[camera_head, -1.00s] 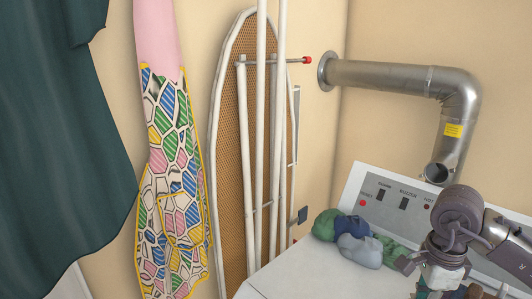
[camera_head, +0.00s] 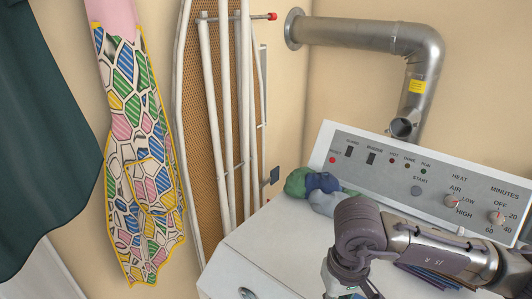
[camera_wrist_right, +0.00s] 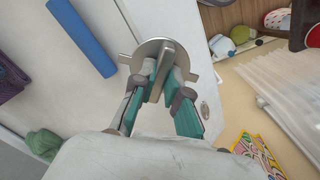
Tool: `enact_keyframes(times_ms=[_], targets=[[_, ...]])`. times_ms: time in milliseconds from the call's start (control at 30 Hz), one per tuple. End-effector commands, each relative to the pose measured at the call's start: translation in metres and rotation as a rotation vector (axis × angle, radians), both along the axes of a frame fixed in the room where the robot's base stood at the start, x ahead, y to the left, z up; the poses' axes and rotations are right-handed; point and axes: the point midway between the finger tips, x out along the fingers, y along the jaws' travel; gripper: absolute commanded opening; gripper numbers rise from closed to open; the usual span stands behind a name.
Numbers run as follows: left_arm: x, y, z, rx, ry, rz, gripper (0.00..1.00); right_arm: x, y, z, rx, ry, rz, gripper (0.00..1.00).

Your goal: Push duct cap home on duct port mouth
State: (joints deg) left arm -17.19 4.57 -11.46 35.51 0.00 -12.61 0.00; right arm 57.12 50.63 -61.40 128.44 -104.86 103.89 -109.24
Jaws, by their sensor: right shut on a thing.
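The duct cap (camera_wrist_right: 151,47) is a grey metal disc with crossed fins, seen in the right wrist view. My right gripper (camera_wrist_right: 163,76) is shut on its fins between teal-lined fingers. In the head view my right arm reaches in from the right over the white machine, and its fingers and the cap are hidden or below the frame. The duct port mouth (camera_head: 402,127) is the dark open lower end of the silver elbow pipe (camera_head: 421,75), just behind the control panel. The cap is apart from it. My left gripper is not in view.
The white machine (camera_head: 262,238) has a raised control panel (camera_head: 400,172) below the mouth. Bundled cloths (camera_head: 313,187) lie at the panel's left end. An ironing board (camera_head: 190,110) and apron (camera_head: 140,150) hang left. The wrist view shows a blue roll (camera_wrist_right: 82,36).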

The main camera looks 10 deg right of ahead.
Motion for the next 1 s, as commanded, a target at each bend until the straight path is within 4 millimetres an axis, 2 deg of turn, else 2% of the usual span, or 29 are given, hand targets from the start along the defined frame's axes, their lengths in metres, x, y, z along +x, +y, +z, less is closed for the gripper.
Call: enact_keyframes(times_ms=[167,267,367,700,900,1000], targets=[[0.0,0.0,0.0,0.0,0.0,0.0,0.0,0.002,-0.002,0.001,-0.001,-0.001,-0.033,0.0],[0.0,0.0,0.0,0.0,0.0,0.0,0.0,0.007,-0.01,0.004,-0.004,-0.002,-0.141,0.0],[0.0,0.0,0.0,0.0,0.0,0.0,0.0,0.016,-0.023,0.01,-0.01,-0.002,-0.331,0.0],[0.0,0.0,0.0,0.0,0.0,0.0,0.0,0.047,-0.082,0.039,-0.014,-0.009,-1.173,0.0],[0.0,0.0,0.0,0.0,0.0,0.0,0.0,0.058,-0.115,0.057,-0.009,-0.007,-1.631,0.0],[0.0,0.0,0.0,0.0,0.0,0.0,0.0,0.061,-0.128,0.064,-0.006,-0.006,-1.804,0.0]])
